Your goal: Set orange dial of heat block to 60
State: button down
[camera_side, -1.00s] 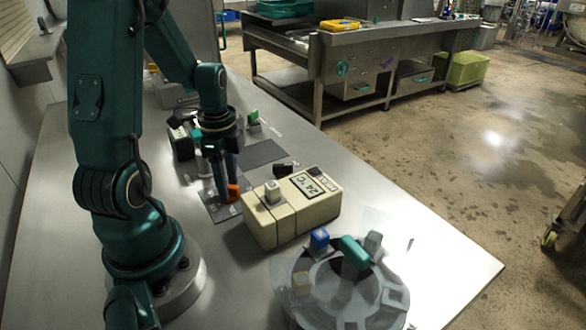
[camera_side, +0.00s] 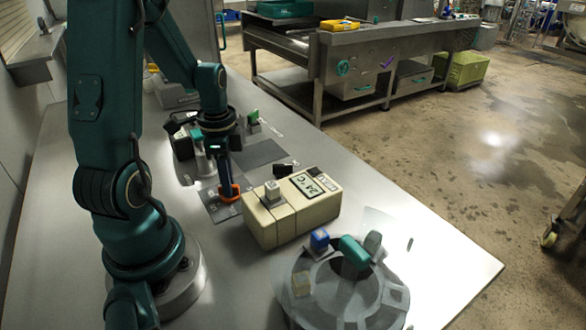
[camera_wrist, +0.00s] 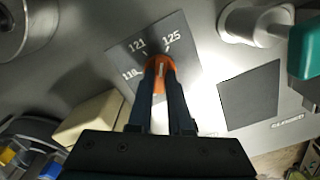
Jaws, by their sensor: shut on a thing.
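An orange dial (camera_side: 228,191) sits on a grey plate (camera_side: 215,208) beside the cream heat block (camera_side: 300,212). My gripper (camera_side: 227,186) points down with its fingers at the dial. In the wrist view my gripper (camera_wrist: 161,72) is shut on the orange dial (camera_wrist: 159,62), one finger on either side. The plate (camera_wrist: 185,45) there carries the printed numbers 110, 121 and 125; no 60 shows. A pale line on the dial points roughly towards the space between 121 and 125, but the fingers hide part of it. The heat block's display reads 24 °C.
A round grey carousel (camera_side: 345,300) with a blue block (camera_side: 319,239) and a teal handle (camera_side: 355,252) stands in front of the heat block. A dark square mat (camera_side: 262,153) lies behind the dial. Bare table lies to the right.

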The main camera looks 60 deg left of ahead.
jog(key=n, duration=0.4)
jog(key=shift+n, duration=0.3)
jog(key=n, duration=0.4)
jog(key=shift+n, duration=0.3)
jog(key=n, duration=1.1)
jog(key=shift+n, duration=0.3)
jog(key=n, duration=0.4)
jog(key=shift+n, duration=0.3)
jog(key=n, duration=0.4)
jog(key=shift+n, duration=1.8)
